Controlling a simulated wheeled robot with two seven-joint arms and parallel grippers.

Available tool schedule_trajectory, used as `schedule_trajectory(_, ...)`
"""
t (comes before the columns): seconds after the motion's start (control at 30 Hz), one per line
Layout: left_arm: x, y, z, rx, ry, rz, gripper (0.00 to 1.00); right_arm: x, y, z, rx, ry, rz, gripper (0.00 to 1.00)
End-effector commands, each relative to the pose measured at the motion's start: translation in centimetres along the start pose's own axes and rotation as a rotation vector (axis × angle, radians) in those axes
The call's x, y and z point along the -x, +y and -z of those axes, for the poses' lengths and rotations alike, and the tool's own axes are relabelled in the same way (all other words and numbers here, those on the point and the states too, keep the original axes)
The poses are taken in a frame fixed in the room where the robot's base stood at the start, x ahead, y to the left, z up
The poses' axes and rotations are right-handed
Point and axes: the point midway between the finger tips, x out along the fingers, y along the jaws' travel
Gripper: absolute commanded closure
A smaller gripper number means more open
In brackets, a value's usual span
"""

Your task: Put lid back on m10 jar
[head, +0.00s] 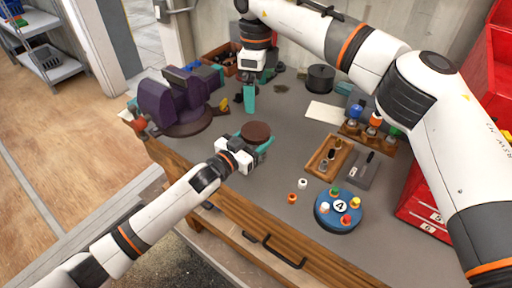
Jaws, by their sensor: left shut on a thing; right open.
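My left gripper (254,143) is shut on a dark brown round thing (256,131) over the front left of the bench; I cannot tell whether it is a lid or a jar top. My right gripper (250,100) is open and points down behind it, with nothing visible in its teal fingers. Small jars stand in a wooden rack at the back right: one with a blue top (355,111), one with an orange top (375,119) and one with a green top (391,132). Labels are too small to read, so I cannot tell which is m10.
A purple vise (170,104) stands at the left. A wooden tray (327,156), a grey tray (361,171) and a blue round holder (338,222) are at the right. Red bins (422,205) border the right edge. The bench middle is mostly clear.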

Motion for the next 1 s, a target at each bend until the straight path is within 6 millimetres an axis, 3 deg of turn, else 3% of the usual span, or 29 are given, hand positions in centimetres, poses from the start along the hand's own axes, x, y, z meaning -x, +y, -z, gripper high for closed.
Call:
schedule_trajectory(0.13,0.0,-0.1,0.0,0.001,0.0,0.001,1.0,0.0,0.0,0.0,0.0,0.0,0.0,0.02)
schedule_trajectory(0.17,0.0,-0.1,0.0,0.001,-0.001,0.001,0.33,0.0,0.0,0.0,0.0,0.0,0.0,0.02)
schedule_trajectory(0.3,0.0,0.0,0.0,0.001,-0.001,0.001,0.13,0.0,0.0,0.0,0.0,0.0,0.0,0.02)
schedule_trajectory(0.67,0.6,0.0,0.1,0.001,-0.001,0.0,0.13,-0.2,0.0,0.0,0.0,0.0,0.0,0.02)
schedule_trajectory(1.0,7.2,0.0,0.4,0.0,0.003,0.0,0.13,-1.4,0.0,0.0,0.0,0.0,-0.001,0.02)
